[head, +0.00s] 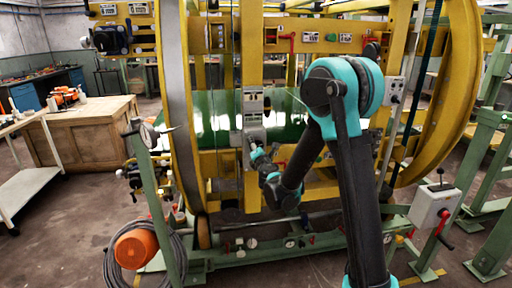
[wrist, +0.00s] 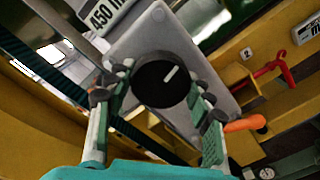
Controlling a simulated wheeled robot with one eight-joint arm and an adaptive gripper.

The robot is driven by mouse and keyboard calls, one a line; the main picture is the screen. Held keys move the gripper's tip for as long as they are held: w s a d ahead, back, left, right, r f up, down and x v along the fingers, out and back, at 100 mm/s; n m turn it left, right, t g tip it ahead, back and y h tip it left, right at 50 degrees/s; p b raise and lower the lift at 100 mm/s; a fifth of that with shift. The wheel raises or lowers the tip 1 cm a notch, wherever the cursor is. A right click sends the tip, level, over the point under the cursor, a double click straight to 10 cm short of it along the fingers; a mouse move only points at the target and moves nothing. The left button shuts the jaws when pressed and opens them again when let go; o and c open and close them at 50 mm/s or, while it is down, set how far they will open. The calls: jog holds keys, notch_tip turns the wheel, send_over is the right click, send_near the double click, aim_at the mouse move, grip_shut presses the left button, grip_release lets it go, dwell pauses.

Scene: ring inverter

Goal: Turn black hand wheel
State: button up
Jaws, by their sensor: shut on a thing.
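The black hand wheel (wrist: 160,84) is a round black disc with a white mark, seen in the wrist view on a light grey plate (wrist: 150,38). The mark points up and to the right. My gripper (wrist: 157,100) has one finger on each side of the wheel and is shut on it. In the head view my gripper (head: 257,153) reaches the grey panel (head: 253,104) on the yellow ring frame (head: 176,100). The wheel itself is hidden there behind the gripper.
In the wrist view a red handle (wrist: 272,72) and an orange lever (wrist: 243,123) lie right of the wheel. In the head view a grey box with a red crank (head: 435,205) stands right, and an orange motor (head: 135,248) with coiled cable sits at lower left.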

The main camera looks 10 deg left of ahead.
jog(key=m, duration=1)
jog(key=shift+r+m, duration=0.1)
jog(key=shift+m, duration=0.2)
dwell(0.4)
jog(key=o, duration=1.2)
jog(key=shift+s, duration=0.1)
jog(key=v, duration=1.2)
jog(key=shift+d, duration=0.1)
